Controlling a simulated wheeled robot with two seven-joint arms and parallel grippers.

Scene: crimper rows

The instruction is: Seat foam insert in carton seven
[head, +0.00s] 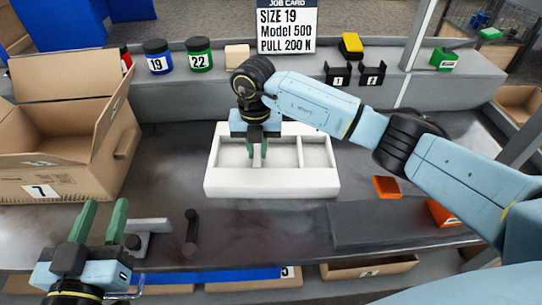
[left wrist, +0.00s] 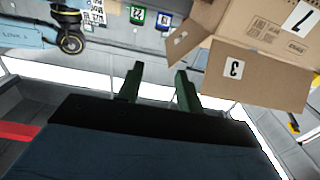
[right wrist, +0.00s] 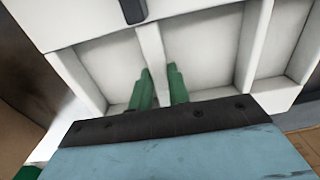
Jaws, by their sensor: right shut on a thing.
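The white foam insert (head: 270,184) is a shallow tray with several compartments, level over the middle of the grey bench. I cannot tell whether it touches the bench. My right gripper (head: 258,150) reaches down into it and is shut on a divider wall; the right wrist view shows the foam insert (right wrist: 205,60) with green fingers (right wrist: 158,88) astride that divider. Carton seven (head: 85,186) stands open at the left with its flaps up. It also shows in the left wrist view (left wrist: 262,30). My left gripper (head: 101,220) is open and empty in front of the carton.
A black handle (head: 191,227) and a grey metal fixture (head: 147,228) lie near the front edge. Numbered jars (head: 199,55) and black holders (head: 372,74) line the back ledge. An orange block (head: 386,187) and dark mat (head: 390,223) are at right.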

